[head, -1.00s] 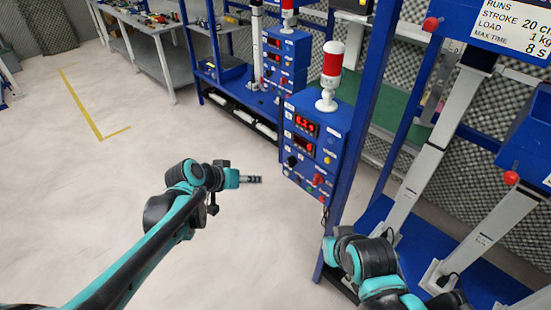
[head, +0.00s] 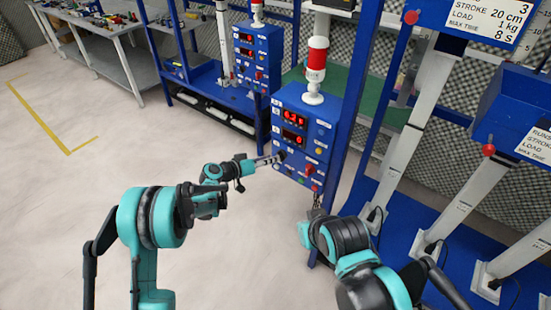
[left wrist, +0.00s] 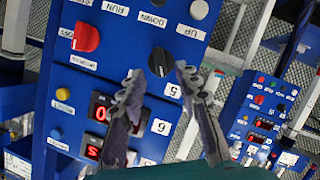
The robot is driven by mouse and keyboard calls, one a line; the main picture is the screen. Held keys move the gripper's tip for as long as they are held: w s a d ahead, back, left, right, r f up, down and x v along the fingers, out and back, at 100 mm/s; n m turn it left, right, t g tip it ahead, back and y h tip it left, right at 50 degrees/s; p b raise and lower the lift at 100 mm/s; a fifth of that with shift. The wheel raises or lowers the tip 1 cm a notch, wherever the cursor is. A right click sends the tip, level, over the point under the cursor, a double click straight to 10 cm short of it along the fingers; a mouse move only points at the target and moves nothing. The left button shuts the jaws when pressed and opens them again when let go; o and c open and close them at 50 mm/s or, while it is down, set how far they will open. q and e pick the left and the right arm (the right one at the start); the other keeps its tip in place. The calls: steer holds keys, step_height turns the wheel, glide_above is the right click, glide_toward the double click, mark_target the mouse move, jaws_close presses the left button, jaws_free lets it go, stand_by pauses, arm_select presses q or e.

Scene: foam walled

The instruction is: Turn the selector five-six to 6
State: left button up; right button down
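The selector is a black knob (left wrist: 160,62) on the blue control box (head: 306,102), with white labels 5 (left wrist: 173,90) and 6 (left wrist: 160,127) near it in the left wrist view. Which label the knob points at I cannot tell. My left gripper (head: 272,160) reaches the box front from the left in the head view. In the left wrist view its two fingers (left wrist: 157,72) are apart, with the knob between and just beyond their tips; contact is not clear. My right gripper (head: 316,204) is low by the box's bottom edge, too small to read.
A red knob (left wrist: 86,38) and a white button (left wrist: 199,9) sit close to the selector. Red displays (head: 294,118) are above it in the head view. A red-and-white beacon (head: 316,66) stands on the box. A blue rack post (head: 357,90) rises right of it; open floor lies left.

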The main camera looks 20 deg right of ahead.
arm_select(q)
steer(key=x, duration=0.4)
steer(key=shift+w+b, duration=0.1)
steer(key=shift+b, duration=0.3)
jaws_close()
steer(key=m+t+y+b, duration=0.1)
steer(key=m, duration=0.1)
steer(key=m+t+y, duration=0.1)
steer(key=m+t, duration=0.1)
steer(key=m, duration=0.1)
steer(key=m+t+y+b, duration=0.1)
steer(key=m, duration=0.1)
steer(key=shift+s+d+m+y+b, duration=0.3)
steer(key=shift+s+m, duration=0.1)
steer(key=shift+t, duration=0.3)
stand_by(0.3)
